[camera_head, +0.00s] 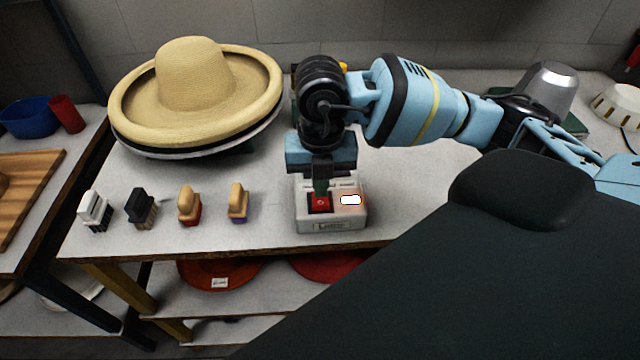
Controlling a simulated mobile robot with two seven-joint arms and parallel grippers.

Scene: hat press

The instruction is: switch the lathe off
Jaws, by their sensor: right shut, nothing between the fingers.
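A light grey switch box (332,225) stands near the front edge of the table. Its top has a red button (320,204) on the left and a lit white button (350,200) on the right, with a reddish glow around it. My right gripper (320,190) points down over the red button, shut and empty. Its tips are at or just above the button; I cannot tell whether they touch. A straw sombrero (195,80) lies on a round support at the back left, perhaps on the lathe; what is under it is mostly hidden. My left gripper is not in view.
Several small brushes stand in a row left of the box, including a white one (95,210) and a black one (141,207). A grey metal form (547,88) stands at the back right. Red discs (220,272) lie on the shelf below.

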